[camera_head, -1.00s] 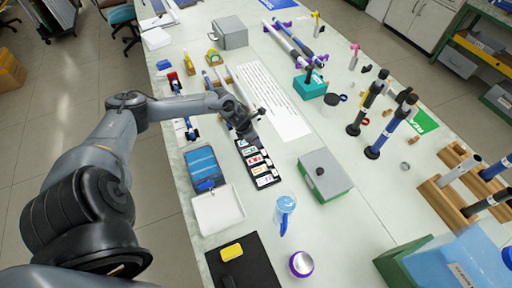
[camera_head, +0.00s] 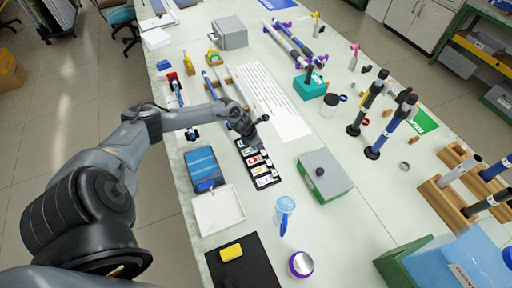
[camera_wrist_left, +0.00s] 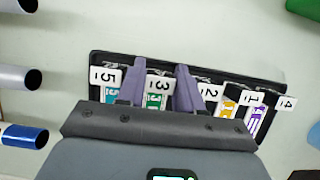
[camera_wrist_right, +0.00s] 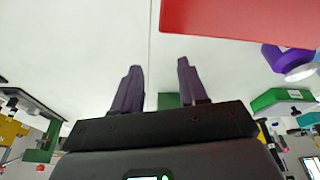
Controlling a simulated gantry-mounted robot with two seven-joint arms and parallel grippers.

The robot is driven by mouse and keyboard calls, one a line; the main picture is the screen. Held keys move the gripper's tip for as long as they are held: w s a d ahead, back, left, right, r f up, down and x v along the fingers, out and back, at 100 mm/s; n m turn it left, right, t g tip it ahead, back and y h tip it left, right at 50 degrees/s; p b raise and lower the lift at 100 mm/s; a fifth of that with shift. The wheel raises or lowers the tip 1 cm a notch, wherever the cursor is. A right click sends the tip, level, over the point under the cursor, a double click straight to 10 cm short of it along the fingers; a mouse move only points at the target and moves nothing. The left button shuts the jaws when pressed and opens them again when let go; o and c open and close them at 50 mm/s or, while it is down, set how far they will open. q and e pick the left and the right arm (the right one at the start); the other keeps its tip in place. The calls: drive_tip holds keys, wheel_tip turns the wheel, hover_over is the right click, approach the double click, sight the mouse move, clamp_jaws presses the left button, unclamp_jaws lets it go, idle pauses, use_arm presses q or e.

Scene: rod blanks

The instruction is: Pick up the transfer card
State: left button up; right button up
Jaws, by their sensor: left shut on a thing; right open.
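A black card holder (camera_head: 258,166) lies on the bench in the head view and bears several numbered cards. In the left wrist view the holder (camera_wrist_left: 228,68) shows cards numbered 5 (camera_wrist_left: 106,79), 3 (camera_wrist_left: 158,84), 2 (camera_wrist_left: 207,96), 1 (camera_wrist_left: 250,99) and 4 (camera_wrist_left: 286,103). I cannot tell by name which is the transfer card. My left gripper (camera_head: 249,139) is at the holder's far end; in the left wrist view its fingers (camera_wrist_left: 159,84) are on either side of card 3 and shut on it. My right gripper (camera_wrist_right: 159,72) is open and empty in the right wrist view.
A blue box (camera_head: 202,168) and white tray (camera_head: 217,211) lie left of the holder. Bare bench lies right of the cup.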

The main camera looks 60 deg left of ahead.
use_arm(q)
drive_tip(key=shift+r, duration=0.15)
drive_tip(key=shift+r, duration=0.45)
wheel_tip(320, 180, up, 3)
drive_tip(key=shift+r, duration=0.15)
drive_tip(key=w+d+r, duration=0.4)
drive_tip(key=d+r, duration=0.2)
drive_tip(key=d, duration=0.4)
drive_tip(key=shift+w+d+r, duration=0.3)
drive_tip(key=shift+w+d, duration=0.05)
drive_tip(key=shift+w, duration=0.05)
drive_tip(key=o, duration=0.5)
drive_tip(key=c, duration=0.3)
